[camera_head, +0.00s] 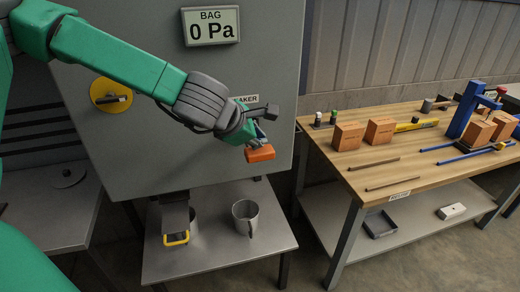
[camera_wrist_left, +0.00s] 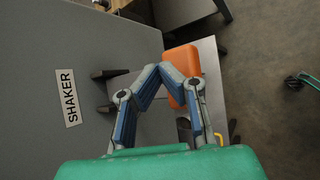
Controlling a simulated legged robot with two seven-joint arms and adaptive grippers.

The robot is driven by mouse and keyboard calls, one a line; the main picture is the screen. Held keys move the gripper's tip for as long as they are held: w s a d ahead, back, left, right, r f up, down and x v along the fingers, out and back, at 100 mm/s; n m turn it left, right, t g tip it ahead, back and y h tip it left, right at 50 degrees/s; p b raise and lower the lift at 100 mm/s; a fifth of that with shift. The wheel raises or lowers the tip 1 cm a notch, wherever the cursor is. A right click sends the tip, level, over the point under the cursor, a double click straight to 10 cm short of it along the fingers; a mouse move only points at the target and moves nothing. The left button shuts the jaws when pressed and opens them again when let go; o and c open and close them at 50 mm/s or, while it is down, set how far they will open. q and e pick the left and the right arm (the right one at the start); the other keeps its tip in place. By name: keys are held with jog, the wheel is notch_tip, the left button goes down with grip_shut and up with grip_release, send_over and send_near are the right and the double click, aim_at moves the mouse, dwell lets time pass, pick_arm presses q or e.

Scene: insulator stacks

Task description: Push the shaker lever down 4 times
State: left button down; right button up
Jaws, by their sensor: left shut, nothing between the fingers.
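The shaker lever shows as an orange handle (camera_head: 260,154) in front of the grey cabinet's right side, below the partly hidden "SHAKER" label (camera_head: 247,99). In the left wrist view the orange handle (camera_wrist_left: 183,62) is beyond my fingertips, and the label (camera_wrist_left: 68,97) is on the panel to the left. My left gripper (camera_head: 261,138) is shut and empty, just above the handle. Its fingertips (camera_wrist_left: 160,70) overlap the handle's near left edge in the left wrist view; whether they touch it I cannot tell. My right gripper is in neither view.
The grey cabinet (camera_head: 140,155) bears a display reading "BAG 0 Pa" (camera_head: 211,26) and a yellow round fitting (camera_head: 110,95). Below stands a low metal table (camera_head: 270,243) with a grey cup (camera_head: 245,217) and a yellow handle (camera_head: 176,239). A wooden workbench (camera_head: 345,158) holds boxes and rods at right.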

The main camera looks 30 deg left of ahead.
aim_at(258, 159)
pick_arm(q)
jog(key=shift+f, duration=0.4)
jog(key=shift+s+f+b, duration=0.15)
jog(key=shift+f+b, duration=2.2)
jog(key=shift+f, duration=0.35)
dwell(2.1)
jog(key=shift+r, duration=0.1)
dwell(0.4)
jog(key=shift+r+p, duration=3.05)
notch_tip(258, 159, up, 5)
jog(key=p, duration=0.5)
jog(key=shift+r, duration=0.1)
